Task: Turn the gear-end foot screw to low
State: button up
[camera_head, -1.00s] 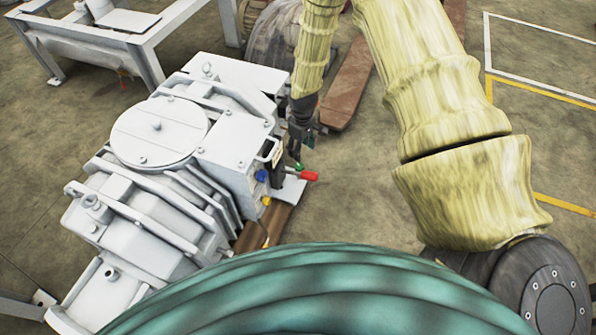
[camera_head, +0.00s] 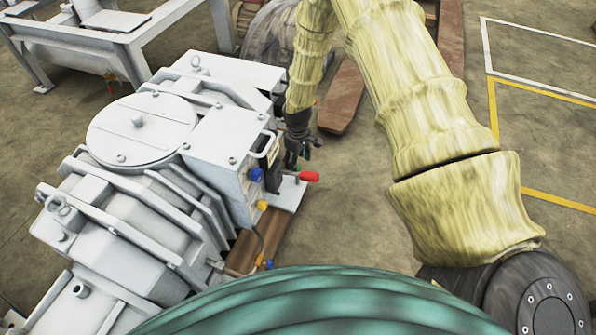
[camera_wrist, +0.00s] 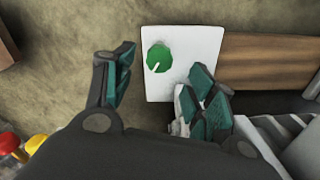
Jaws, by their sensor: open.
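The knob appears between and beyond the fingertips, and I see no contact. In the head view my gripper (camera_head: 303,152) hangs by the machine's end, above the foot plate (camera_head: 290,193). The knob is hard to make out there.
The white vacuum pump (camera_head: 135,195) stands close left of my gripper. A red handle (camera_head: 309,176), a blue knob (camera_head: 257,174) and a yellow knob (camera_head: 262,205) are nearby. A wooden beam (camera_head: 258,238) lies under the pump. The floor to the right is open.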

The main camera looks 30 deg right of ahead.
jog(key=shift+f+b, duration=0.9)
jog(key=shift+f, duration=1.75)
jog(key=c, duration=1)
